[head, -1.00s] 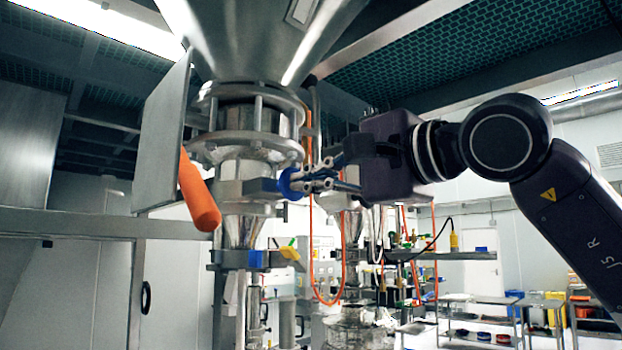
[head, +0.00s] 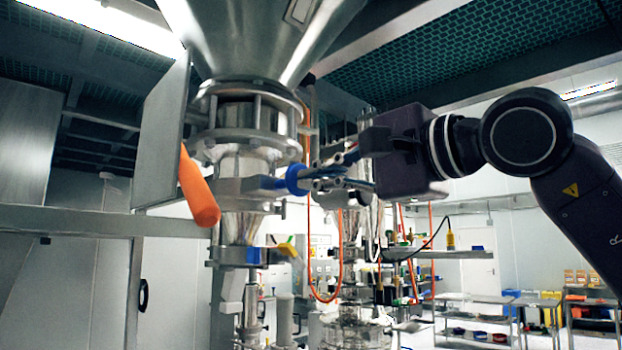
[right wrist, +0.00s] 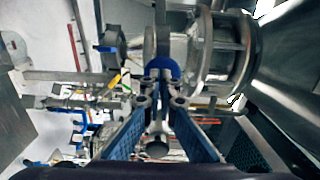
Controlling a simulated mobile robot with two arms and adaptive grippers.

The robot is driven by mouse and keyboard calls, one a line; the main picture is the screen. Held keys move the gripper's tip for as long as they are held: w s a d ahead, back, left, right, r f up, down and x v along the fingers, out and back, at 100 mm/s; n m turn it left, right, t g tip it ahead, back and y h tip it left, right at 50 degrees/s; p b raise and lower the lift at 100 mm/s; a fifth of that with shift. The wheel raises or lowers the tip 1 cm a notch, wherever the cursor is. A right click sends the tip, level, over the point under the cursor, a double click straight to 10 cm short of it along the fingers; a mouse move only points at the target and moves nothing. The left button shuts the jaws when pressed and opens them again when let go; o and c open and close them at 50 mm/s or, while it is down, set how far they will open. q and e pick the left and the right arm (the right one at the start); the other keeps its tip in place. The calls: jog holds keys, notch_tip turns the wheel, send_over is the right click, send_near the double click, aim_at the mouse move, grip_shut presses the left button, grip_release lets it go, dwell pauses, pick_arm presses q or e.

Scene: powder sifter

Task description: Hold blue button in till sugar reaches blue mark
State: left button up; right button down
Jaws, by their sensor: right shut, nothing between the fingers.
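The blue button (head: 295,179) is a round knob on the right side of the metal sifter column (head: 232,180), below the large hopper. My right gripper (head: 322,176) is shut and empty just right of the button, its fingertips pointing at it. In the right wrist view the button (right wrist: 160,68) lies just beyond my right fingertips (right wrist: 160,92); I cannot tell whether they touch. A glass-like cylinder (head: 256,118) is above the button, but no sugar level or blue mark can be made out there. My left gripper is out of view.
A metal hopper (head: 262,38) overhangs the column. An orange handle (head: 199,188) and an upright metal plate (head: 160,140) are left of it. A blue block (head: 253,256) sits lower on the column. Orange hoses hang behind my right gripper; shelves (head: 470,297) stand at the back right.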

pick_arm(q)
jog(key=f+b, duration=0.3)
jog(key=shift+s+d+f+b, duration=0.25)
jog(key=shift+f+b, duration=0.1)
pick_arm(e)
jog(key=v, duration=1.2)
jog(key=shift+r, duration=0.2)
jog(key=shift+w+a, duration=0.1)
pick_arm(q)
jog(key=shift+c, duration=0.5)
